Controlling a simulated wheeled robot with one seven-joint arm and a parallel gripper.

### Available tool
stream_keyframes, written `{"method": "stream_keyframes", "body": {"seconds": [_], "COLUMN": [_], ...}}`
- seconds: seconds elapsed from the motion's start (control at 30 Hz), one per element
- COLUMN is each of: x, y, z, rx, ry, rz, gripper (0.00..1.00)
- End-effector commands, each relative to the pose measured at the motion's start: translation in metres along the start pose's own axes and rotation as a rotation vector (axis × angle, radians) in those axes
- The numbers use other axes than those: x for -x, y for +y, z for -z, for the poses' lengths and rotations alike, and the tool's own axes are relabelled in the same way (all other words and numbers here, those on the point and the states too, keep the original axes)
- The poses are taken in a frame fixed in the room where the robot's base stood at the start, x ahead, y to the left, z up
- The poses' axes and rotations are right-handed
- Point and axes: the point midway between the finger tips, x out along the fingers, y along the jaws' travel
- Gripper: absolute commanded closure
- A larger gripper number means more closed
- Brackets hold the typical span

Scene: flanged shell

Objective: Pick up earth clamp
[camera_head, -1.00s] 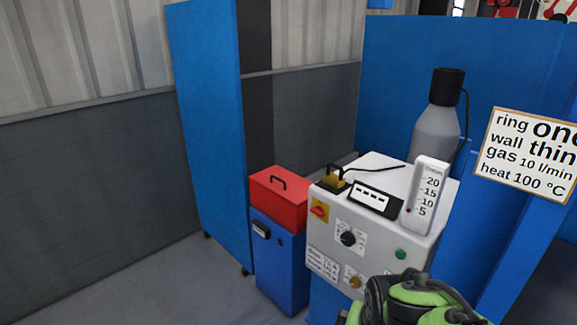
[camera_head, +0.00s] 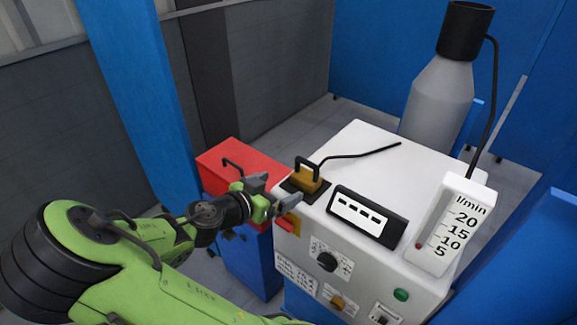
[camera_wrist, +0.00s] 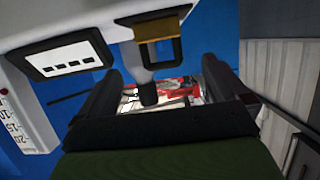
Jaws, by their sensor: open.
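The earth clamp, which I take to be the brass-coloured block with a black handle (camera_head: 309,178), sits on a dark pad at the left edge of the white machine's top. A black cable runs beside it across the top. In the wrist view the clamp (camera_wrist: 158,53) shows upper centre, beyond and roughly between my fingers. My gripper (camera_head: 277,197) is open and empty, just left of the clamp at the machine's edge. In the wrist view my gripper (camera_wrist: 160,76) has its fingers wide apart. I see no contact with the clamp.
The white machine (camera_head: 365,150) carries a black display box (camera_head: 368,216) and an upright flow gauge (camera_head: 449,222) right of the clamp. A red box (camera_head: 232,160) stands left, close behind my gripper. A grey gas bottle (camera_head: 439,100) stands behind. The machine's top is mostly bare.

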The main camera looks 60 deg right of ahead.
Motion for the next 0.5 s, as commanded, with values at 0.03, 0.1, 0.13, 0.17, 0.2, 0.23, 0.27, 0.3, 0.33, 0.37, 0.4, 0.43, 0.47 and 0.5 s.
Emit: {"method": "stream_keyframes", "body": {"seconds": [0.03, 0.1, 0.13, 0.17, 0.2, 0.23, 0.27, 0.3, 0.33, 0.37, 0.4, 0.43, 0.47, 0.5], "x": [-0.014, -0.032, -0.04, -0.048, -0.058, -0.065, -0.071, -0.079, -0.083, -0.087, -0.091, -0.093, -0.097, -0.103], "y": [0.003, 0.002, 0.003, 0.003, 0.002, 0.003, 0.003, 0.002, 0.002, 0.001, 0.001, 0.001, 0.001, 0.001], "z": [-0.001, -0.001, -0.002, -0.001, -0.001, -0.001, -0.001, -0.001, -0.001, -0.001, -0.001, -0.001, -0.001, 0.0], "rx": [-0.002, -0.002, -0.001, -0.001, -0.001, 0.0, 0.0, 0.0, 0.0, 0.001, 0.002, 0.002, 0.002, 0.001], "ry": [0.002, 0.001, 0.0, 0.0, 0.0, 0.0, -0.001, -0.001, -0.002, -0.002, -0.002, -0.003, -0.003, -0.002], "rz": [-0.011, -0.01, -0.011, -0.011, -0.01, -0.009, -0.009, -0.008, -0.007, -0.005, -0.005, -0.004, -0.004, -0.006], "gripper": [0.0, 0.0, 0.0, 0.0, 0.0, 0.0, 0.0, 0.0, 0.0, 0.0, 0.0, 0.0, 0.0, 0.0]}}
